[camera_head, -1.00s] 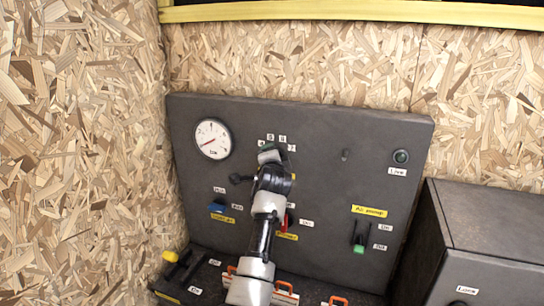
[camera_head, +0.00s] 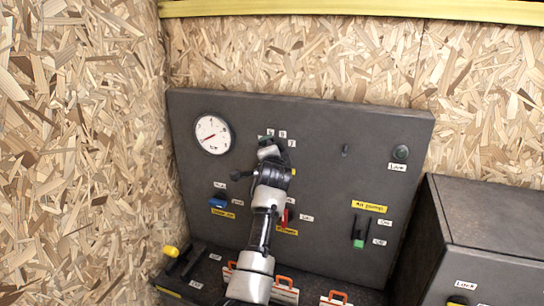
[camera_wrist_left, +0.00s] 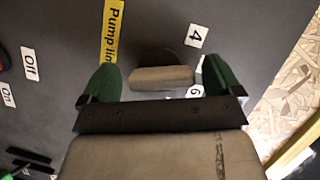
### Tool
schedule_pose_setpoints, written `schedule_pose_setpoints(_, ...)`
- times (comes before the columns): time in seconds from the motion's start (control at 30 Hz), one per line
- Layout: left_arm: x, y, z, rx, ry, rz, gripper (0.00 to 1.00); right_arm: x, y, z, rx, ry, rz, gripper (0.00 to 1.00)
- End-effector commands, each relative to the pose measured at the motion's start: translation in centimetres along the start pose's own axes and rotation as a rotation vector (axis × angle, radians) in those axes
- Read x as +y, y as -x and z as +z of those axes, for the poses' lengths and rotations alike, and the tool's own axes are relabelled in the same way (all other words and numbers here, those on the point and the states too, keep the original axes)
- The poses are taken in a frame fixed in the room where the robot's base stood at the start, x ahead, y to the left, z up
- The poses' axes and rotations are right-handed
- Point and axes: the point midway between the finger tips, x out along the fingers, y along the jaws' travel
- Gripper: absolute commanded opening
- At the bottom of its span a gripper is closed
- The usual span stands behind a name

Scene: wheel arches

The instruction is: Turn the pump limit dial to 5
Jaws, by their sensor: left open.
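The pump limit dial (camera_wrist_left: 161,78) shows in the left wrist view as a pale grip bar on a dark round base. The bar lies crosswise in that picture. My left gripper (camera_wrist_left: 159,82) is open, with one green fingertip at each end of the bar and a small gap visible on each side. Number labels 4 (camera_wrist_left: 196,36) and 6 (camera_wrist_left: 195,91) sit to its right, the 6 partly hidden. A yellow pump limit label (camera_wrist_left: 112,30) is at upper left. In the head view my left gripper (camera_head: 269,150) covers the dial. My right gripper is not in view.
The dark panel (camera_head: 330,200) also carries a gauge (camera_head: 212,134), a blue switch (camera_head: 217,203), a red switch (camera_head: 284,216) and a green-tipped air pump switch (camera_head: 358,243). A dark box (camera_head: 490,220) stands at right. Orange handles and a yellow-tipped lever (camera_head: 170,251) are below.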

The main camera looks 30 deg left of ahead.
Motion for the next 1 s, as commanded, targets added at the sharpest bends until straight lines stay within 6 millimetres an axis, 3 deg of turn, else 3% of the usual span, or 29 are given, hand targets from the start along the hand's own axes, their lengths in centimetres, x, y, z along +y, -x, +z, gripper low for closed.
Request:
schedule_pose_setpoints(0.27, 0.2, 1.9, 0.0, 0.002, -0.001, -0.003, 0.94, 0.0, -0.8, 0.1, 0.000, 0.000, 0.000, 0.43)
schedule_pose_setpoints(0.7, 0.2, 9.6, 0.0, 0.001, 0.000, -0.002, 0.94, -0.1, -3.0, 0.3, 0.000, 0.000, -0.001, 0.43)
schedule_pose_setpoints(1.0, 0.1, 10.8, 0.0, 0.000, 0.000, 0.001, 0.94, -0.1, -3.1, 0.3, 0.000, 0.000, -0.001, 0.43)
